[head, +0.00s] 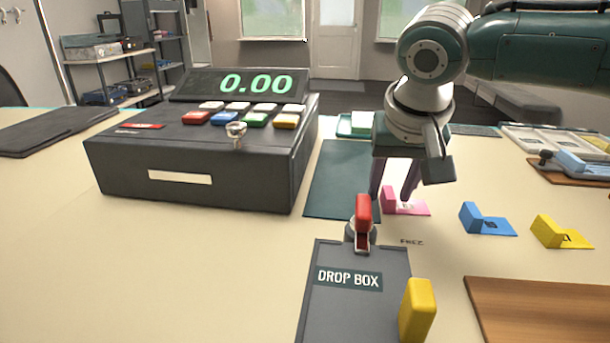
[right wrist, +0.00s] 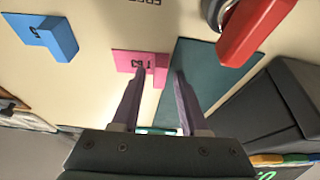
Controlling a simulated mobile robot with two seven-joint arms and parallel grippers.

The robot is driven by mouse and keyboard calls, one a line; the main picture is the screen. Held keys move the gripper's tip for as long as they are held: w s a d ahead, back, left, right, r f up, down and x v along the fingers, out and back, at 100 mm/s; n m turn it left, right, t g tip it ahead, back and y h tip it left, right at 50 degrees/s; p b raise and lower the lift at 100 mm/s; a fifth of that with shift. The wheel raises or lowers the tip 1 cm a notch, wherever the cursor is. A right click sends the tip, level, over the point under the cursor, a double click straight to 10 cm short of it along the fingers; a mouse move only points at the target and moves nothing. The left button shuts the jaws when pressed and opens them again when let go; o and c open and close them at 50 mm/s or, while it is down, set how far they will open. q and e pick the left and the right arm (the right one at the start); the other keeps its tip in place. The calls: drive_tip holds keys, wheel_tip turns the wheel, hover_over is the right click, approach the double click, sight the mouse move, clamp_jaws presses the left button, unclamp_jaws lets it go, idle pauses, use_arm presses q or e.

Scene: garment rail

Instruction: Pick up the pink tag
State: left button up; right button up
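The pink tag (head: 412,209) lies on the counter beside the dark green mat, its flat part marked with small print and a raised pink block at one end. It also shows in the right wrist view (right wrist: 124,62). My right gripper (head: 392,193) points down over the tag with its two purple fingers apart. In the right wrist view my right gripper (right wrist: 161,72) is open. One finger overlaps the tag, and the raised block shows between the fingers, nearer that finger. I cannot tell whether they touch. My left gripper is not in view.
A blue tag (head: 470,216) and a yellow tag (head: 548,230) stand to the right. A red-handled lever (head: 363,212) is close in front, above the drop box (head: 335,310). A cash register (head: 200,170) stands left. The counter's left front is clear.

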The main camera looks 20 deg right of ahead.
clamp_jaws()
drive_tip(key=shift+r, duration=0.1)
idle(0.4)
drive_tip(key=shift+r, duration=0.25)
wheel_tip(320, 180, up, 19)
drive_tip(key=p, duration=0.3)
wheel_tip(320, 180, up, 5)
drive_tip(key=p, duration=0.6)
hover_over(390, 194)
drive_tip(key=shift+r, duration=0.2)
drive_tip(key=shift+s, duration=0.1)
